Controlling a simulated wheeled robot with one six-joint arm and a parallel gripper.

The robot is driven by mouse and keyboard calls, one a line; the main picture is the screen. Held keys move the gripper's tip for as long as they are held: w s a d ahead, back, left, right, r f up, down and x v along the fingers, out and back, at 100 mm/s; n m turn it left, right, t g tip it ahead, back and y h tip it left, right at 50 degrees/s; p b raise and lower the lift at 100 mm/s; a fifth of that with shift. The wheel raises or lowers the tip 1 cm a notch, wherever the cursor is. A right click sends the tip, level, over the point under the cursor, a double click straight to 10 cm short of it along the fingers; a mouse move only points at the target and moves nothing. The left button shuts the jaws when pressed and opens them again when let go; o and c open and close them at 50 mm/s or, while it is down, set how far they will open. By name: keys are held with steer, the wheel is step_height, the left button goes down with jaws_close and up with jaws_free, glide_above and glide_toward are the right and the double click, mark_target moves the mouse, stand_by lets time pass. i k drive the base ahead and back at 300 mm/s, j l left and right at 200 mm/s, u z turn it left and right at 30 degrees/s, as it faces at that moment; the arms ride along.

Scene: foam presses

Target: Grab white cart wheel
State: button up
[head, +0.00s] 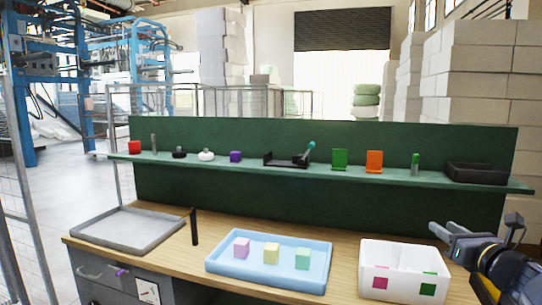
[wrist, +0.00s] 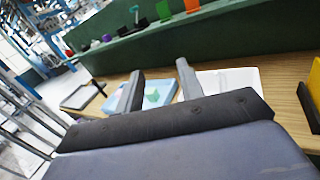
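In the wrist view the shelf's small items are too small and blurred to pick out the white wheel for sure. My gripper (wrist: 160,70) is open, with its two fingers apart and nothing seen between them. In the head view my arm is at the far right, over the right end of the bench and well away from the wheel.
The wooden bench (head: 345,252) holds a grey tray (head: 128,229), a blue tray (head: 268,262) with three cubes and a white bin (head: 403,270). A dark upright post (head: 194,227) stands beside the grey tray. A black tool holder (head: 287,160) and a black tray (head: 476,173) share the shelf.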

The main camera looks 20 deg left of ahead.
mark_target(206, 156)
steer(key=i+j+u, duration=0.3)
steer(key=i+j, duration=0.85)
steer(key=j, duration=0.4)
steer(key=i+j+u, duration=0.3)
steer(key=i+j, duration=0.95)
